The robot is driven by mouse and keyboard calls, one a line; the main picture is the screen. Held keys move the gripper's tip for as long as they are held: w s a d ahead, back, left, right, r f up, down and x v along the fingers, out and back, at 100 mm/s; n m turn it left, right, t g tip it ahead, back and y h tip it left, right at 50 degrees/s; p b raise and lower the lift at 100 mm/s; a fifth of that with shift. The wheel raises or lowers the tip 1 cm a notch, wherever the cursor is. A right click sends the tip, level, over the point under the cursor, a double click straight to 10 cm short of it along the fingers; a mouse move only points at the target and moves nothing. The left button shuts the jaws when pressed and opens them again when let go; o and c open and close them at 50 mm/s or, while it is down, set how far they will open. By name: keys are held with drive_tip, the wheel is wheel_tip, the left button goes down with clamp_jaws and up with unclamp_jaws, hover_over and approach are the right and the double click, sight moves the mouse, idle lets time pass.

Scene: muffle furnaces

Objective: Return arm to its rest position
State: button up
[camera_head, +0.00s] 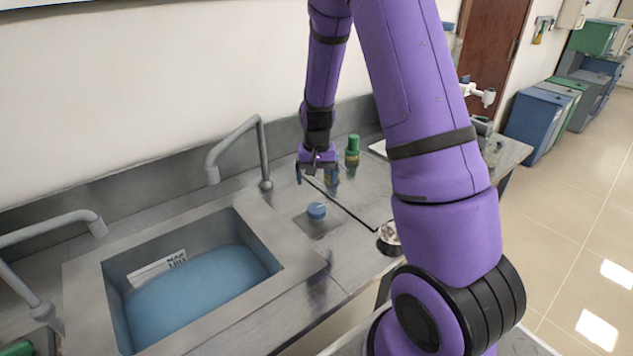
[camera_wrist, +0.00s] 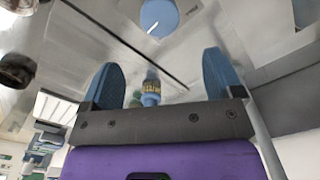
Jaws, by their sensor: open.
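My purple arm (camera_head: 420,110) reaches out over the grey metal counter, its upper links filling the middle of the head view. My gripper (camera_head: 317,173) hangs low over the counter, right of the sink's tap. Its two blue fingers are apart; they also show in the wrist view (camera_wrist: 160,78). A small bottle with a blue top and yellow label (camera_wrist: 151,90) appears between the fingers in the wrist view. I cannot tell whether the fingers touch it. In the head view the gripper partly hides that spot.
A green-capped bottle (camera_head: 352,152) stands close right of the gripper. A round blue knob or lid (camera_head: 316,211) is in front. A round metallic object (camera_head: 389,236) sits near the counter's front edge. Open floor is right.

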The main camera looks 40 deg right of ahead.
idle(0.4)
drive_tip(key=s+a+r+n+t, duration=0.15)
drive_tip(key=s+a+r, duration=0.25)
drive_tip(key=r, duration=0.6)
drive_tip(key=s+a+r+n+t, duration=0.15)
drive_tip(key=s+a+r, duration=0.25)
drive_tip(key=r, duration=0.6)
drive_tip(key=s+a+r+n, duration=0.1)
drive_tip(key=s+r, duration=0.2)
drive_tip(key=s, duration=0.3)
drive_tip(key=s+a+r+n+t, duration=0.1)
drive_tip(key=s+a+r, duration=0.1)
drive_tip(key=s, duration=0.4)
drive_tip(key=s+a+r+n+t, duration=0.1)
drive_tip(key=s+a+r, duration=0.1)
drive_tip(key=s+r, duration=0.2)
drive_tip(key=s, duration=0.2)
drive_tip(key=shift+s+r+n, duration=0.3)
drive_tip(key=shift+s+r, duration=0.05)
drive_tip(key=shift+s, duration=0.05)
